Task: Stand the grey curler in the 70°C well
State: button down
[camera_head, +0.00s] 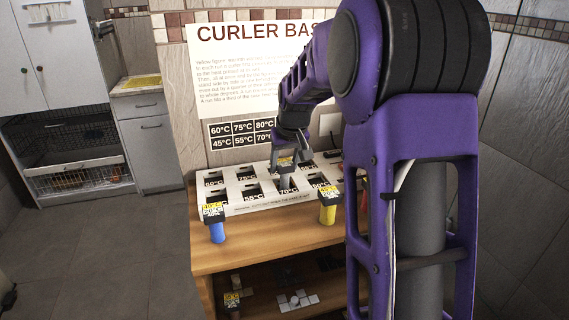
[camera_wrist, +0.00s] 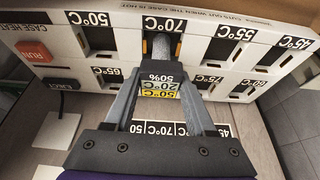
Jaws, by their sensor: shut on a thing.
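My gripper (camera_head: 286,168) is over the front row of the white well block (camera_head: 240,211), at the 70°C well. In the wrist view my gripper (camera_wrist: 161,45) is shut on the grey curler (camera_wrist: 164,48), whose grey body shows between the fingertips. A yellow and white tag reading 50°C, 20°C, 50% (camera_wrist: 158,86) shows between the fingers. The curler lines up with the 70°C well, beside the 70°C label (camera_wrist: 164,25). How far it is inside the well, I cannot tell.
A blue curler (camera_head: 217,232) and a yellow curler (camera_head: 328,213) with black, tagged tops stand at the front of the wooden bench (camera_head: 270,245).

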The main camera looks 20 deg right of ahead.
jog(key=shift+c, duration=0.7)
grip_release()
jog(key=p+v, duration=0.2)
jog(key=v, duration=1.5)
jog(key=shift+r, duration=0.25)
jog(key=shift+d, duration=0.1)
